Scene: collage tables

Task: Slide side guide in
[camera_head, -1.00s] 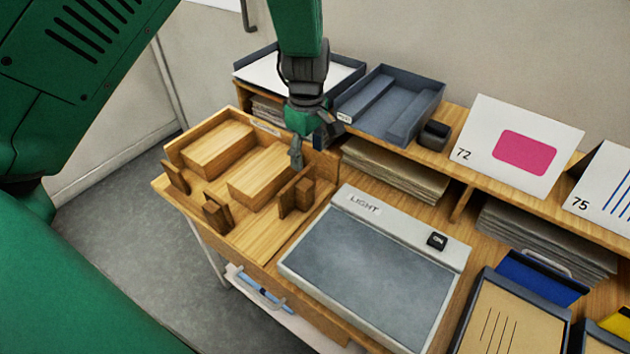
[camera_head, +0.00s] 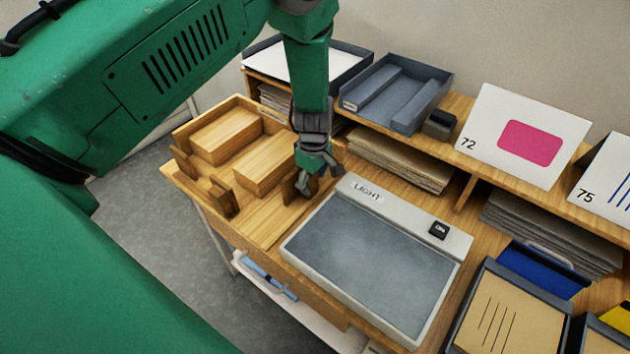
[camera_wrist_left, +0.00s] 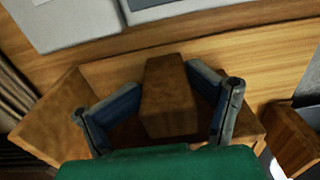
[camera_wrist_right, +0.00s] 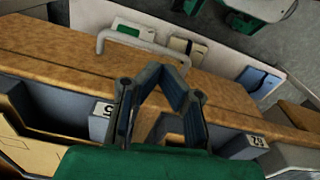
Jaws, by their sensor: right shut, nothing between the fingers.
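The dark brown wooden side guide (camera_head: 289,187) stands upright at the right side of the wooden jogging tray (camera_head: 262,225), beside a pale wood block (camera_head: 262,165). My left gripper (camera_head: 318,185) is down at the guide and covers part of it. In the left wrist view, its two fingers (camera_wrist_left: 165,85) are apart, one on each side of the guide's brown knob (camera_wrist_left: 168,95), with small gaps seeming to show. The guide's board (camera_wrist_left: 52,115) shows behind the knob. My right gripper (camera_wrist_right: 165,75) is shut and empty, over the table's front edge in the right wrist view.
The light table (camera_head: 370,260) lies close to the right of the guide. A shelf with grey trays (camera_head: 395,95) and paper stacks (camera_head: 400,165) runs behind. Two more brown guides (camera_head: 222,198) (camera_head: 183,164) stand at the tray's front.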

